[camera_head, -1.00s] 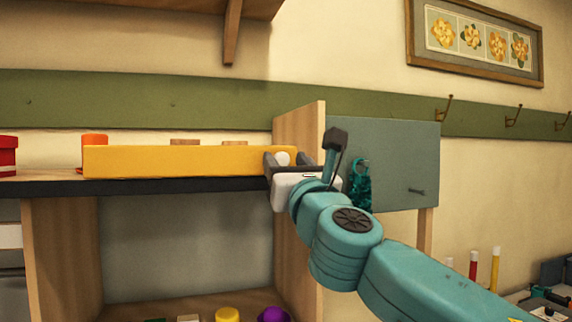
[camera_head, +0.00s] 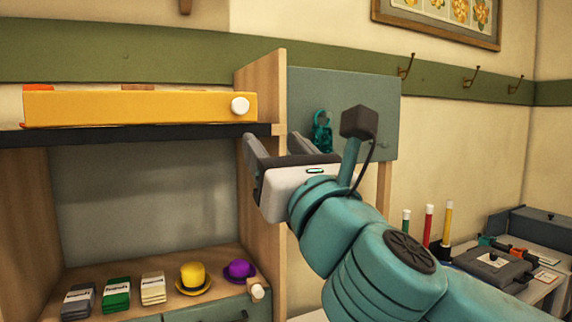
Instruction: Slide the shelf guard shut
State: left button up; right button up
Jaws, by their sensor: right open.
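The shelf guard (camera_head: 130,107) is a long yellow bar along the front of the upper shelf. Its right end, with a round white knob (camera_head: 240,105), overlaps the wooden side panel (camera_head: 263,90). My right gripper (camera_head: 277,146) is open and empty, below and to the right of the knob and apart from it. Its dark fingers are in front of the side panel. My left gripper is out of view.
The dark shelf edge (camera_head: 120,136) runs below the guard. The lower shelf holds banknote bundles (camera_head: 116,293), a yellow hat (camera_head: 194,278) and a purple hat (camera_head: 239,270). A grey-green panel (camera_head: 345,100) stands behind my right arm.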

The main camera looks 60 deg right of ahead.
jog(key=shift+v, duration=1.5)
jog(key=shift+s, duration=0.1)
